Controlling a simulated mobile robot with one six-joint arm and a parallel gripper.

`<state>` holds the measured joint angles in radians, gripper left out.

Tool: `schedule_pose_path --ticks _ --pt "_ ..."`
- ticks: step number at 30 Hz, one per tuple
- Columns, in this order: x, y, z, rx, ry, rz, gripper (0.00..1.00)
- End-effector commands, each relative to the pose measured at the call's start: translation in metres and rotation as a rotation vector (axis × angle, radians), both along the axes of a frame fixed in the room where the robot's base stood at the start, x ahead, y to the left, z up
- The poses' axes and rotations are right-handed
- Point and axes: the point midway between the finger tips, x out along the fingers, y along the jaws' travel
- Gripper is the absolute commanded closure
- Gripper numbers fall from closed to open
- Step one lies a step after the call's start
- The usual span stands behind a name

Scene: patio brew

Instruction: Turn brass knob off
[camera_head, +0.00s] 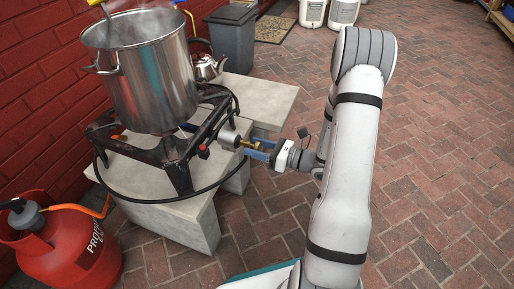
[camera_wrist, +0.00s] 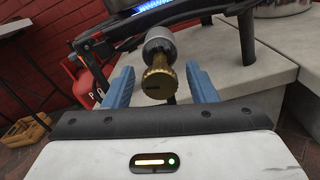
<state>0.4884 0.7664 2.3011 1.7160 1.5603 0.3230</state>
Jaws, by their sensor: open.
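The brass knob (camera_wrist: 158,83) sits on the end of a grey metal fitting (camera_wrist: 159,44) at the front of the black burner stand. In the wrist view, my gripper (camera_wrist: 157,84) is open, with one blue finger on each side of the knob and a visible gap to each. In the head view, my gripper (camera_head: 257,149) reaches in from the right at the burner's front, and the brass knob (camera_head: 247,143) shows partly between its fingers. A blue flame (camera_wrist: 153,5) shows under the burner at the top of the wrist view.
A large steel pot (camera_head: 151,75) stands on the burner stand (camera_head: 172,147). A black hose loops around the stone slabs (camera_head: 190,213). A red propane tank (camera_head: 72,245) stands at lower left. A kettle (camera_head: 207,67) sits behind the stand. The brick floor to the right is clear.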

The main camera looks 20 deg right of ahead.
Motion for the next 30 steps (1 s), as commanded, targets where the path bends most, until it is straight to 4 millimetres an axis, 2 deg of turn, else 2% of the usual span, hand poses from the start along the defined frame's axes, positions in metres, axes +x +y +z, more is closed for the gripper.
schedule_pose_path --ticks 2,17,30 --pt "0.0 -0.0002 0.0 0.0 0.0 0.0 0.52" --pt "-0.0002 -0.0007 -0.0002 0.0 0.0 -0.001 0.93" --pt "-0.0008 -0.0008 0.004 0.06 0.085 -0.002 0.93"
